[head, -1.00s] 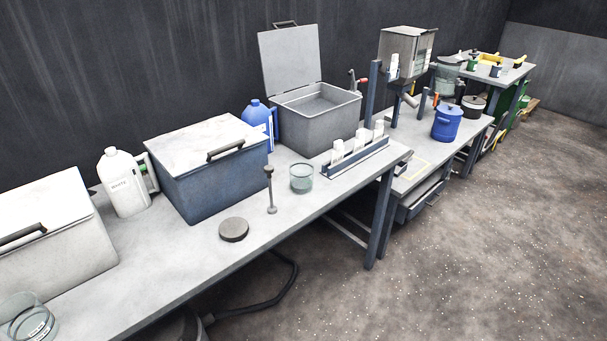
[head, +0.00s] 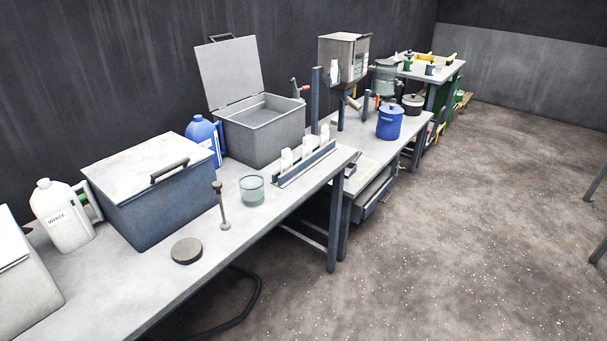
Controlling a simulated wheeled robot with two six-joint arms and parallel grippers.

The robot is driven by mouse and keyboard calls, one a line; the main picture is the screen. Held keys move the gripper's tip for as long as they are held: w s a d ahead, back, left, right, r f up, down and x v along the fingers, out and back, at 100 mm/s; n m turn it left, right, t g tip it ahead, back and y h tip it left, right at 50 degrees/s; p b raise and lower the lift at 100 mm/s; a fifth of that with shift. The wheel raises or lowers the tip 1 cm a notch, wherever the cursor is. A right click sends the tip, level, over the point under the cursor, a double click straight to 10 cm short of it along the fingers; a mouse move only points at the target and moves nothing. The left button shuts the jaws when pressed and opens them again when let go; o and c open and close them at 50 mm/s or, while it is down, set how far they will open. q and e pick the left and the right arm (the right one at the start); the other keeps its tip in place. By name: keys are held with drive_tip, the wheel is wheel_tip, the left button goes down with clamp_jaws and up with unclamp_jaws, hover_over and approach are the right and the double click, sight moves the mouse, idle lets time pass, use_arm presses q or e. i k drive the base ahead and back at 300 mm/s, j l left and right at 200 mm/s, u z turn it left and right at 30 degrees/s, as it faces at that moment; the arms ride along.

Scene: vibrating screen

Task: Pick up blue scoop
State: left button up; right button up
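I cannot make out a blue scoop for certain in the head view. On the far table there are small items, among them a small dark bluish cup-like thing (head: 430,69), too small to identify. A blue lidded pot (head: 389,122) stands on the middle table, and a blue jug (head: 202,137) stands on the near bench between two boxes. Neither of my grippers is in view.
The near bench (head: 110,285) carries a closed blue-grey box (head: 165,205), an open grey box (head: 262,138), a white jug (head: 62,215), a glass beaker (head: 252,190) and a rack (head: 303,163) of white items. The floor (head: 440,250) at right is clear.

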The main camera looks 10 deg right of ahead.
sight(352, 164)
drive_tip(key=i+l+u, duration=0.1)
drive_tip(key=i+l, duration=0.3)
drive_tip(key=i, duration=0.15)
drive_tip(key=i+l+u, duration=0.1)
drive_tip(key=i+l, duration=0.3)
drive_tip(key=i, duration=0.15)
